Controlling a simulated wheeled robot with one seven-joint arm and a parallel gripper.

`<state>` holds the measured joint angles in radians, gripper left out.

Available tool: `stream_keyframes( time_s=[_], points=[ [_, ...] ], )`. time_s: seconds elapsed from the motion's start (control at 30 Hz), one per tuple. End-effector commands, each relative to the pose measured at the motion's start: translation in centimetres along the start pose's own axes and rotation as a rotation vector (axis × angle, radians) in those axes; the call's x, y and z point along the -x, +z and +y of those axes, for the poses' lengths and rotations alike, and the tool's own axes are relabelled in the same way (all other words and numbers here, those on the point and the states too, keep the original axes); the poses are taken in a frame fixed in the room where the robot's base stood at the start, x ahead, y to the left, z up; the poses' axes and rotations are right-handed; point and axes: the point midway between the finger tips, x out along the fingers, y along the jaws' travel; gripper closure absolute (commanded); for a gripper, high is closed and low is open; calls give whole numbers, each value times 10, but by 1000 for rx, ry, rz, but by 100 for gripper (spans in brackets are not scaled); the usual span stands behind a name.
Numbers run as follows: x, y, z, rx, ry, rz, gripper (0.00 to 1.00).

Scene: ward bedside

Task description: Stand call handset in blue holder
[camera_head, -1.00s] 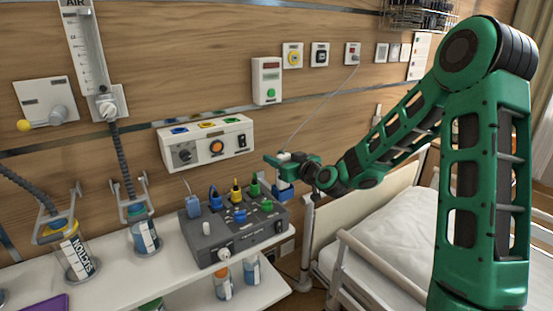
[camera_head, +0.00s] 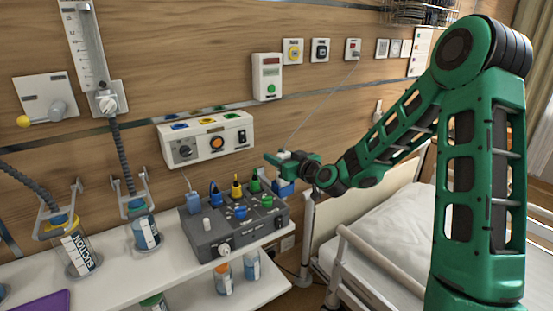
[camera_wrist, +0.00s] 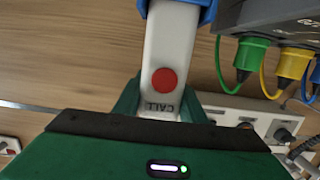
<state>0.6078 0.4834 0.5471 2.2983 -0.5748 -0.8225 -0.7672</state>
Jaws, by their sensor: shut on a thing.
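The call handset (camera_wrist: 162,45) is white with a red button and the word CALL. My gripper (camera_wrist: 160,108) is shut on it, with a green finger on each side. The blue holder (camera_wrist: 208,12) shows at the top edge of the wrist view, on both sides of the handset's far end. That end seems to be in the holder's mouth; how deep it sits is hidden. In the head view my gripper (camera_head: 284,161) is just above the blue holder (camera_head: 284,188), at the right end of the grey connector box, and mostly hides the handset.
The grey box (camera_head: 225,238) with coloured plugs stands on a white shelf (camera_head: 110,280), close left of the holder. A thin cord runs up to a wall socket (camera_head: 353,48). The bed (camera_head: 375,230) and its rail are at the right. Bottles stand at left.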

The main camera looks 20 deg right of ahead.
Motion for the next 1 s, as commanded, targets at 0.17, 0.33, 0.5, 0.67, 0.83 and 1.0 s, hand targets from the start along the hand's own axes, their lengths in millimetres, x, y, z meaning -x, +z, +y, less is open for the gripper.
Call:
stream_keyframes(
  time_s=[0.17, 0.33, 0.5, 0.67, 0.83, 1.0],
  points=[
    [0, 0, 0, 0, 0, 1, 87],
    [0, 1, 0, -1, 0, 0, 87],
    [-1, 4, 0, -2, 0, 0, 87],
    [-1, 7, 0, -2, -1, 0, 87],
    [-2, 10, 0, -2, -1, 0, 87],
    [-2, 14, 0, -1, 0, 0, 87]
  ],
)
